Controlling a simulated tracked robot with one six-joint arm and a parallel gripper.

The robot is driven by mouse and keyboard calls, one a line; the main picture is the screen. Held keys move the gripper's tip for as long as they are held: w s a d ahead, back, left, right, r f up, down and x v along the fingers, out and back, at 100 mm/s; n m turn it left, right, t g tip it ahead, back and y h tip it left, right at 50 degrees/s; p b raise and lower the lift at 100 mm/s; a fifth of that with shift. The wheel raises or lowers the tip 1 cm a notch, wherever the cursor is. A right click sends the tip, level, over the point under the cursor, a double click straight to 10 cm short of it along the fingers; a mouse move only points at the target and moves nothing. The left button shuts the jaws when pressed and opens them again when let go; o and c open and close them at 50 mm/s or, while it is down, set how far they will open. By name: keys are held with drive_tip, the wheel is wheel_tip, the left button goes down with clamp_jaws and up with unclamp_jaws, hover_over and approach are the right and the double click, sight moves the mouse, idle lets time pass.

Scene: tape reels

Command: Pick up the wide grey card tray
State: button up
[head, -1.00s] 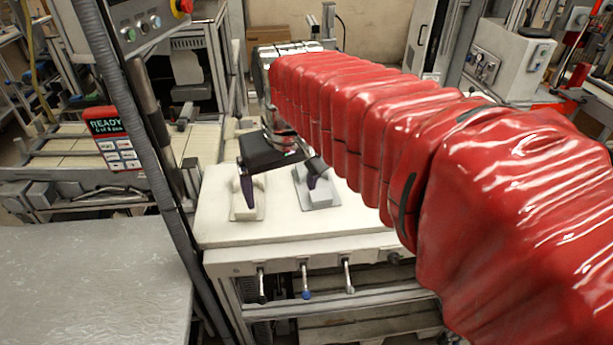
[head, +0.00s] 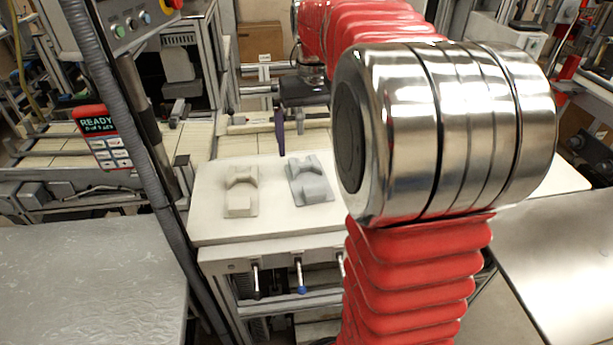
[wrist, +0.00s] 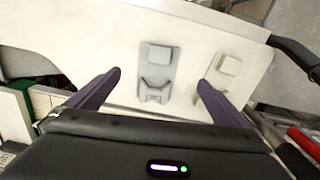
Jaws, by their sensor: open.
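The grey card tray (head: 311,184) lies flat on the pale worktop (head: 215,222), with a raised block and a notched holder on its plate. It also shows in the wrist view (wrist: 155,73), between the fingers but beyond their tips. A cream tray (head: 241,192) of similar shape lies to its left in the head view. In the wrist view the cream tray (wrist: 226,66) is partly hidden by the right finger. My gripper (head: 290,143) is open and empty, with dark purple fingers, above the far side of the trays. Its spread fingers (wrist: 159,80) touch neither tray.
A grey table (head: 90,270) stands at the front left. A dark post and hose rise left of the worktop, by a READY panel (head: 98,125). Levers (head: 300,275) hang below the worktop's front edge. My arm hides the worktop's right part.

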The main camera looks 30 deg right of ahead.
hover_over(314, 187)
drive_tip(key=shift+w+a+f, duration=0.1)
drive_tip(key=shift+w+f, duration=0.05)
drive_tip(key=shift+f, duration=2)
drive_tip(key=shift+w+a+f, duration=0.1)
drive_tip(key=shift+w+f, duration=0.05)
drive_tip(key=shift+f, duration=2)
drive_tip(key=shift+f, duration=0.1)
drive_tip(key=shift+s+d+f, duration=0.1)
drive_tip(key=shift+f, duration=1.2)
drive_tip(key=shift+s+d+f, duration=0.1)
drive_tip(key=shift+f, duration=1.15)
drive_tip(key=shift+c, duration=0.3)
drive_tip(key=c, duration=1.1)
drive_tip(key=shift+r, duration=0.15)
